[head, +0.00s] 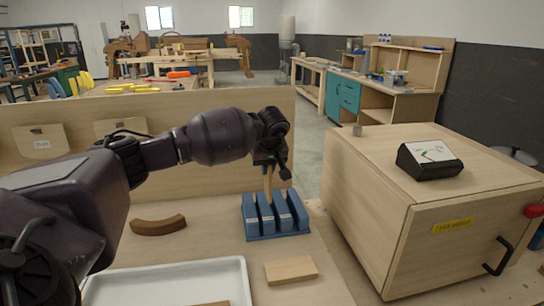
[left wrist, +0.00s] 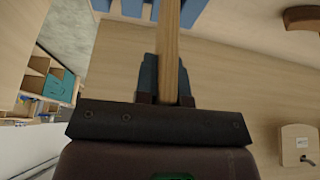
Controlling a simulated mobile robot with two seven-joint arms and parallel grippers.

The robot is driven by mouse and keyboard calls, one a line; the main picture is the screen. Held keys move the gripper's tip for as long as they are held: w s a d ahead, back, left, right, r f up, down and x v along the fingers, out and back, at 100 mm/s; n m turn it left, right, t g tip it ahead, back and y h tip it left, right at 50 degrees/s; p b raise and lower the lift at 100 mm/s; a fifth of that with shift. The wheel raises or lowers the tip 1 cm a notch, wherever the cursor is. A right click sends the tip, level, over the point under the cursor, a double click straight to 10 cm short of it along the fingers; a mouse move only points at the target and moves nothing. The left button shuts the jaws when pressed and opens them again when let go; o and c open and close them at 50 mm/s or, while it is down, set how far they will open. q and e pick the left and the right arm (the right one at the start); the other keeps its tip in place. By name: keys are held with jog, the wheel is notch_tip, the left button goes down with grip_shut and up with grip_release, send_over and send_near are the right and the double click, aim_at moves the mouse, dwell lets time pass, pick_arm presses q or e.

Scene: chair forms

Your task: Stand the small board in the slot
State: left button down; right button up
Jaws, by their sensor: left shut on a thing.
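My left gripper (head: 269,163) is shut on a narrow upright piece of light wood, the small board (head: 268,183), above the blue slotted rack (head: 278,236). In the left wrist view the board (left wrist: 168,40) runs between the two fingers (left wrist: 166,82) toward the rack (left wrist: 190,12) at the top edge. The board's lower end meets the rack's upper edge in the head view; I cannot tell whether it is inside a slot or behind the dividers. My right gripper is not in view.
A flat wooden block (head: 291,270) lies in front of the rack. A brown curved piece (head: 158,225) lies left, and a white tray (head: 170,270) stands at the front. A large wooden cabinet (head: 372,205) with a black meter box (head: 429,160) stands right. A wooden panel (head: 215,108) rises behind.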

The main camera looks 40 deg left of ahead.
pick_arm(q)
jog(key=shift+s+a+r+p, duration=0.6)
jog(key=shift+a+r+p, duration=0.3)
jog(key=shift+a, duration=0.9)
notch_tip(320, 180, down, 8)
jog(key=b, duration=0.3)
jog(key=shift+b, duration=0.3)
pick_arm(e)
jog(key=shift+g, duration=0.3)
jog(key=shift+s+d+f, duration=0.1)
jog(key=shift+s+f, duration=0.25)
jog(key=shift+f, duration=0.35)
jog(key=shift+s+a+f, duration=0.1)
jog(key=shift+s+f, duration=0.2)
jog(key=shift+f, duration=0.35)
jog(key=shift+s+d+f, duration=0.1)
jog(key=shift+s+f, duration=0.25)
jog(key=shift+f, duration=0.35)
